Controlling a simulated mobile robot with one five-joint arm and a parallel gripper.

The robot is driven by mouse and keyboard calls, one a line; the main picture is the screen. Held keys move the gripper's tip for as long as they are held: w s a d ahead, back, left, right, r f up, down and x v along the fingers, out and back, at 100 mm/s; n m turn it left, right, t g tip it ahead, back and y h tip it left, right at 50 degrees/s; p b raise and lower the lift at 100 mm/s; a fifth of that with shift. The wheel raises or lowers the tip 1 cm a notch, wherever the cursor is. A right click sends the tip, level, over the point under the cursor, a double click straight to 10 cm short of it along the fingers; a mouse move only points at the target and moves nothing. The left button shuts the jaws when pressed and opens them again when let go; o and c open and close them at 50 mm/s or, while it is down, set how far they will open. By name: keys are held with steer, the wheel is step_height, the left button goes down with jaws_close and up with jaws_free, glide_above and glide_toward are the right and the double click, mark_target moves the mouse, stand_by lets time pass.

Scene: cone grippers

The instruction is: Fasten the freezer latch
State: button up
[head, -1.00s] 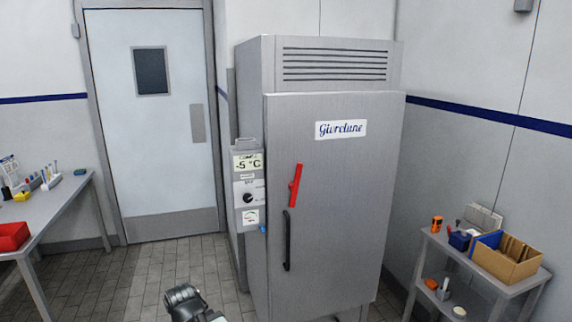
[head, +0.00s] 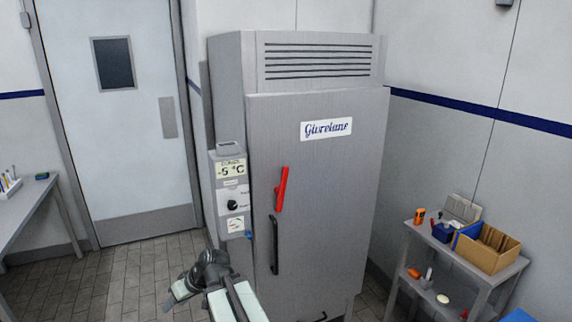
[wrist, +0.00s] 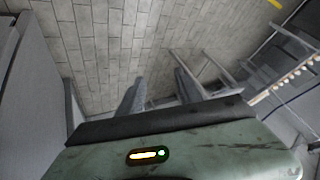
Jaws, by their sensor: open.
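The freezer (head: 325,220) is a tall grey cabinet with its door closed or nearly so; I cannot tell if it is fully sealed. Its red latch lever (head: 282,188) stands nearly upright, leaning slightly right at the top, near the door's left edge. A black door handle (head: 274,245) is below it. My arm shows low in the head view, left of the handle and below the latch. In the wrist view my gripper (wrist: 160,92) is open and empty, its two fingers apart over the tiled floor. The latch is not visible in the wrist view.
A control panel (head: 232,195) reading -5 °C is on the freezer's left side. A small side table (head: 480,285) with a cardboard box (head: 488,248) stands at right. A grey table (head: 30,205) is at left. Tiled floor lies open before the white door (head: 125,150).

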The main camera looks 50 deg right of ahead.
steer(key=w+d+r+m+t+p, duration=0.15)
steer(key=d+r+t, duration=0.25)
steer(key=d+r, duration=0.65)
steer(key=m+t+h+p, duration=0.6)
steer(key=h, duration=0.5)
glide_toward(286, 175)
steer(key=x, duration=0.3)
steer(key=shift+n, duration=0.25)
steer(key=x, duration=0.7)
steer(key=shift+w+d+b, duration=0.1)
steer(key=shift+w+b, duration=0.2)
jaws_close()
steer(key=shift+s, duration=0.1)
